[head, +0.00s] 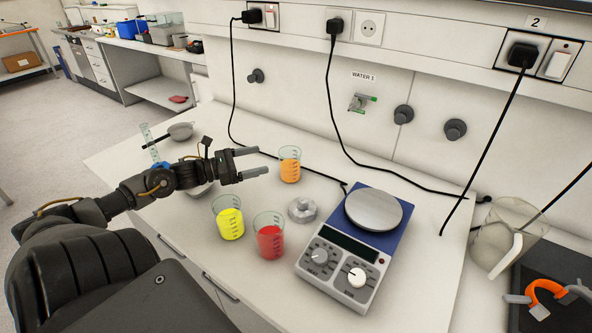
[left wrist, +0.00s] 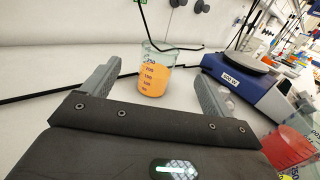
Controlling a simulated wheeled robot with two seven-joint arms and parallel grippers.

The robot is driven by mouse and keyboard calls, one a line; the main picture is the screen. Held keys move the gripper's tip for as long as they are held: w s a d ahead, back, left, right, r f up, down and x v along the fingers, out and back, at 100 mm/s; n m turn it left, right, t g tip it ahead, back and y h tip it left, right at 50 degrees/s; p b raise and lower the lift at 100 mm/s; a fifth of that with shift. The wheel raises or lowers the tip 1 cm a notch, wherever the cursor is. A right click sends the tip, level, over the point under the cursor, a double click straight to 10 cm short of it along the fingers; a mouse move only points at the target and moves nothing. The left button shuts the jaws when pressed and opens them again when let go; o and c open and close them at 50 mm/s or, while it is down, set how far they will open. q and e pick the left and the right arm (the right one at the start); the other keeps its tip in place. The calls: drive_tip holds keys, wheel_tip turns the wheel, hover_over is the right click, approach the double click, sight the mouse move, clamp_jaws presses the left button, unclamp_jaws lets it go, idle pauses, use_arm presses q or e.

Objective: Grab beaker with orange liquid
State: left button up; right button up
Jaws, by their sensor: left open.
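The beaker with orange liquid (head: 289,166) stands upright on the white bench, near the wall. My left gripper (head: 262,162) is open, just left of this beaker, with its fingers pointing toward it. In the left wrist view the orange beaker (left wrist: 154,80) shows ahead, between and slightly beyond the two fingertips of the open left gripper (left wrist: 155,88). The gripper does not appear to hold anything. A beaker with yellow liquid (head: 230,224) and a beaker with red liquid (head: 269,238) stand nearer the front. The right gripper is not in view.
Black cables (head: 330,180) hang from the wall and cross the bench behind the orange beaker. A large glass jug (head: 508,238) stands at the right.

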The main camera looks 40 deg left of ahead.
sight(290, 155)
use_arm(q)
drive_tip(key=shift+w+f, duration=0.2)
drive_tip(key=shift+f, duration=0.1)
drive_tip(key=shift+w+r, duration=0.1)
drive_tip(key=shift+w, duration=0.05)
drive_tip(key=shift+w+d+r, duration=0.15)
drive_tip(key=shift+w+d, duration=0.05)
drive_tip(key=shift+w, duration=0.05)
drive_tip(key=p+x, duration=0.1)
drive_tip(key=x, duration=0.3)
drive_tip(key=shift+w+d, duration=0.1)
drive_tip(key=shift+w, duration=0.1)
drive_tip(key=shift+w+d, duration=0.15)
drive_tip(key=x, duration=0.1)
drive_tip(key=p+x, duration=0.2)
drive_tip(key=x, duration=0.1)
drive_tip(key=shift+f, duration=0.25)
drive_tip(key=shift+w+d+f+p, duration=0.15)
drive_tip(key=shift+w+d+p, duration=0.15)
drive_tip(key=shift+c, duration=0.7)
drive_tip(key=c, duration=1.1)
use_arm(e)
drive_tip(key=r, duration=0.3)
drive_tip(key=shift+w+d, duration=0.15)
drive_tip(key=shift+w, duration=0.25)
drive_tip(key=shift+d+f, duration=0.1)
